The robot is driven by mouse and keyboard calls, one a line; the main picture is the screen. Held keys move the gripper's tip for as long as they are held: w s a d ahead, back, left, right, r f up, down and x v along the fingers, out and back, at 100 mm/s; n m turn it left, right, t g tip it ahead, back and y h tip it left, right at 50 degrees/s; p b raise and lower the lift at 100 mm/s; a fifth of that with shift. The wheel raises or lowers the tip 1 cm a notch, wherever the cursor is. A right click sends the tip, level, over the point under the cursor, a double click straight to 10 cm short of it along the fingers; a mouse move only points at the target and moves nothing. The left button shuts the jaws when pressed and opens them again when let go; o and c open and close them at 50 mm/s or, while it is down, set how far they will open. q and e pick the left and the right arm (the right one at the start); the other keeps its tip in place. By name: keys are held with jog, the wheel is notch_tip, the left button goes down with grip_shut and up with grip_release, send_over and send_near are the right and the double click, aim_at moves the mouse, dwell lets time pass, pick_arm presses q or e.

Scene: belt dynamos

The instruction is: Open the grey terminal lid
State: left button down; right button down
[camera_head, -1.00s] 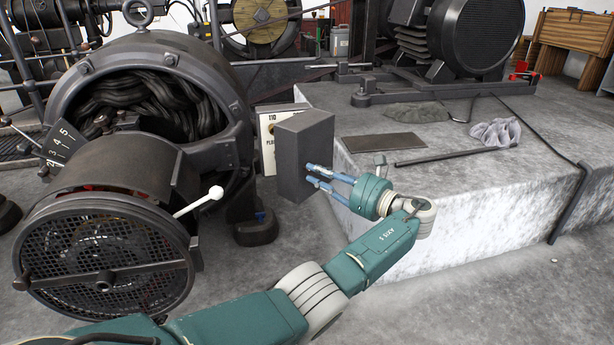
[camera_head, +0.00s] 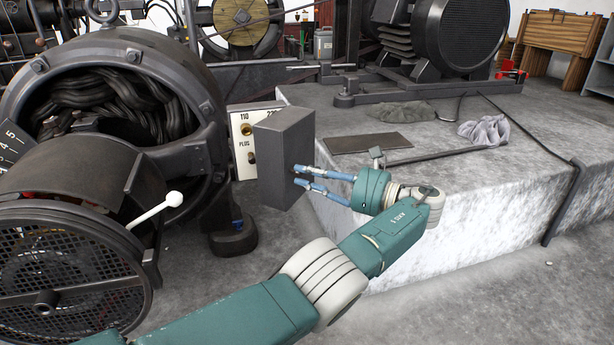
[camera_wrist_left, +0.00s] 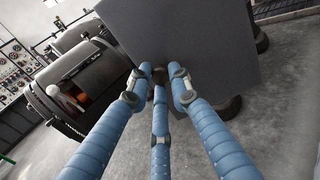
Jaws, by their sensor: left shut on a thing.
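The grey terminal lid (camera_head: 275,160), a dark box-shaped cover, stands swung out in front of a white terminal panel (camera_head: 241,140) marked 110 and PLUS. Part of the panel shows with brass terminals; the rest is hidden behind the lid. My left gripper (camera_head: 297,176) is at the lid's right-hand face, its blue fingers shut on a small dark knob. In the left wrist view the lid (camera_wrist_left: 195,35) fills the upper middle, and the fingers close around the knob (camera_wrist_left: 159,75). My right gripper is out of view.
A large dark dynamo (camera_head: 110,62) with a mesh end cover (camera_head: 65,275) and a white-knobbed lever (camera_head: 160,208) stands left of the lid. A concrete plinth (camera_head: 450,215) lies right and behind, carrying a plate (camera_head: 368,142), rod and rag (camera_head: 490,132).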

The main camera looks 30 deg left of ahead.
pick_arm(q)
jog(key=shift+r, duration=0.3)
jog(key=c, duration=1.6)
grip_release()
jog(key=shift+a, duration=0.1)
jog(key=shift+f, duration=0.1)
send_near(289, 129)
jog(key=a, duration=0.5)
jog(key=shift+w+a, duration=0.1)
jog(key=shift+a, duration=0.1)
